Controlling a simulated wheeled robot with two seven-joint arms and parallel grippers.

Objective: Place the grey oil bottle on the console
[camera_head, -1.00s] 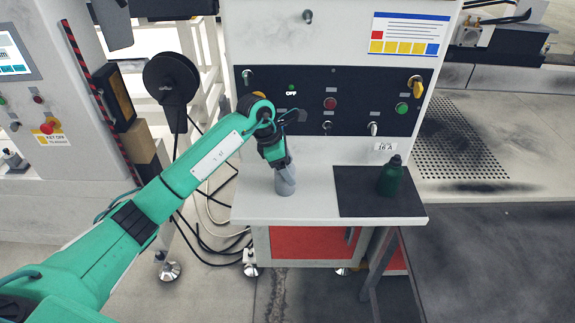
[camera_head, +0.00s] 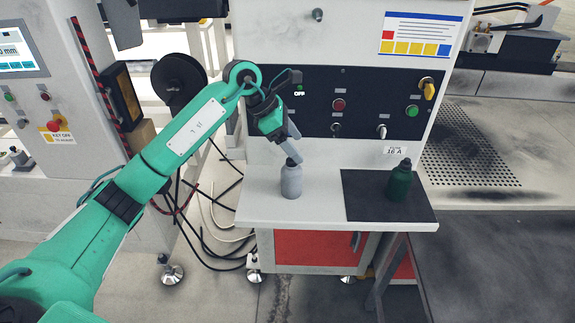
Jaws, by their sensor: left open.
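The grey oil bottle (camera_head: 291,181) stands upright on the white console shelf (camera_head: 262,208), left of the dark mat. My left gripper (camera_head: 293,149) is just above the bottle's dark cap, with its grey fingers pointing down and to the right. It is open, and the bottle stands on the shelf without being held. Whether a finger still touches the cap cannot be told. My right gripper is not in view.
A dark green bottle (camera_head: 400,181) stands on the black mat (camera_head: 365,197) at the shelf's right. The switch panel (camera_head: 365,105) with knobs and buttons rises behind. The shelf between bottle and mat is clear.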

